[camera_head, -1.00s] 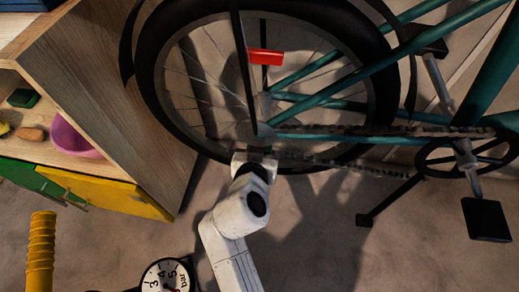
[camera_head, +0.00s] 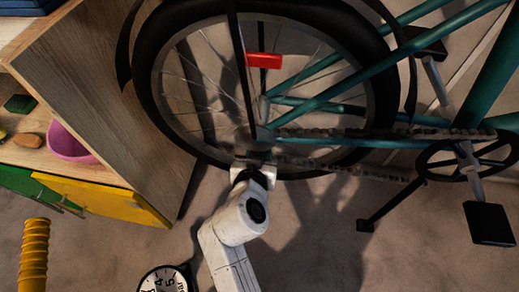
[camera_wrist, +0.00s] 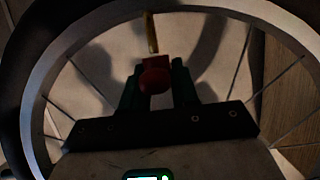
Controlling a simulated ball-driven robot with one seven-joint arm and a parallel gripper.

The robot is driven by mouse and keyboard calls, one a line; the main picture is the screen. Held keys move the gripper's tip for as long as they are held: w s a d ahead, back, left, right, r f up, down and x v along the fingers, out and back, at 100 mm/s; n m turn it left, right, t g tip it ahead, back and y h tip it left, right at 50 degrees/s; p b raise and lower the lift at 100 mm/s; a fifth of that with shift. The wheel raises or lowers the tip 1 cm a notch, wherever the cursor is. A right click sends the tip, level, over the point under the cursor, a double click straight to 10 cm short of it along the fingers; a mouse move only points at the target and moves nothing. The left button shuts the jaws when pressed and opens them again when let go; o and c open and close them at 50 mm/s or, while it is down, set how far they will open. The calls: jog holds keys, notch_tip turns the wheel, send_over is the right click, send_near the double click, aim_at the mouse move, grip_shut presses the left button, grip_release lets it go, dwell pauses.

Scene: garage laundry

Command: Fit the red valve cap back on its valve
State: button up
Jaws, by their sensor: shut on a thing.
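In the wrist view, the red valve cap (camera_wrist: 155,79) sits between the two dark fingers of my gripper (camera_wrist: 157,70), which is shut on it. The brass-coloured valve (camera_wrist: 151,33) stands in line just beyond the cap, inside the wheel rim. The cap's far end appears very close to the valve's tip; I cannot tell whether they touch. In the head view, my gripper (camera_head: 256,157) is at the lower inside of the bicycle's rear wheel (camera_head: 160,125). The cap and valve cannot be made out there.
Spokes and the wheel rim (camera_wrist: 36,90) surround my gripper. The teal bicycle frame (camera_head: 350,80), chain and pedals are to the right. A wooden cabinet (camera_head: 120,110) stands left. A yellow ribbed handle (camera_head: 34,255) and a round gauge (camera_head: 165,280) are at the lower left.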

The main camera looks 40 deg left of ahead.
jog(key=shift+f+b, duration=0.85)
jog(key=shift+f, duration=0.2)
jog(key=o, duration=1.1)
jog(key=p+v, duration=0.4)
jog(key=v, duration=0.6)
jog(key=shift+s+d+r, duration=0.15)
jog(key=shift+s+d, duration=0.05)
jog(key=shift+s, duration=0.15)
